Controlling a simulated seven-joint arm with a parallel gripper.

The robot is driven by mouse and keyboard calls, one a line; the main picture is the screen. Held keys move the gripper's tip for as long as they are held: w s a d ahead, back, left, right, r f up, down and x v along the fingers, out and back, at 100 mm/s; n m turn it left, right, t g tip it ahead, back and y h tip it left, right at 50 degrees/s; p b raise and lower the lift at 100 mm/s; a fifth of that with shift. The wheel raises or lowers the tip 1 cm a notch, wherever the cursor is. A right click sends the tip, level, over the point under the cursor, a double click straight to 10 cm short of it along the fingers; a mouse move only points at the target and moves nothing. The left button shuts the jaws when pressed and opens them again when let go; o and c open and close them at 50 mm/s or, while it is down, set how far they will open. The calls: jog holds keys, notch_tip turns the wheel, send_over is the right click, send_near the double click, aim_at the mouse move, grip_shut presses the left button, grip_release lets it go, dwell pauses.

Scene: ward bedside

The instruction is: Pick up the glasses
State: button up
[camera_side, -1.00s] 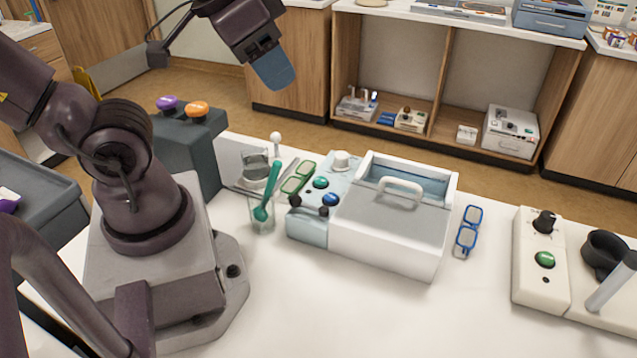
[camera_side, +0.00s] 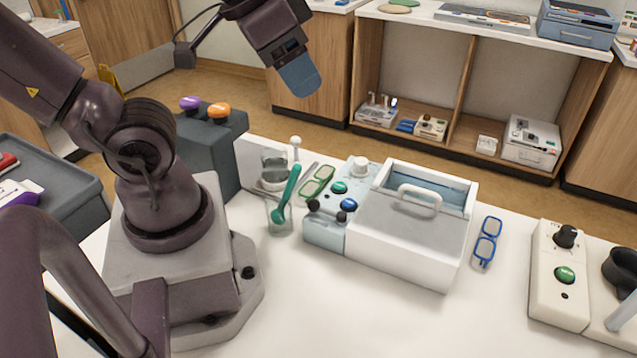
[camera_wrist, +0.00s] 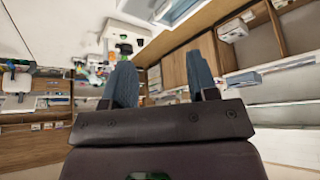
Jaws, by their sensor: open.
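Two pairs of glasses lie on the white table in the side view. The blue-framed glasses (camera_side: 487,242) lie to the right of the white machine. The green-framed glasses (camera_side: 317,182) lie to its left, behind the glass with a green brush. My gripper (camera_side: 300,75) is raised well above the table at the back, apart from both pairs. In the wrist view my gripper (camera_wrist: 160,85) shows two blue-grey fingers spread apart with nothing between them.
The white machine (camera_side: 400,240) with a handled lid stands mid-table. A clear glass (camera_side: 280,217) holds the green brush (camera_side: 287,190). A beige control box (camera_side: 557,275) stands at the right. The front of the white table (camera_side: 370,320) is clear.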

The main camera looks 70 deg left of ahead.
jog(key=w+a+f+n+g, duration=0.4)
jog(key=w+a+f+g, duration=0.1)
jog(key=a+f, duration=0.35)
jog(key=n, duration=0.4)
send_over(318, 179)
jog(key=shift+g, duration=0.3)
jog(key=f, duration=2.1)
jog(key=shift+s+d, duration=0.25)
jog(key=shift+d, duration=0.15)
jog(key=shift+w+a+f, duration=0.1)
jog(key=shift+a+f, duration=0.1)
jog(key=shift+f, duration=1.2)
jog(key=shift+w+a+f, duration=0.1)
jog(key=shift+a+f, duration=0.05)
jog(key=shift+f, duration=1.2)
jog(key=c, duration=0.7)
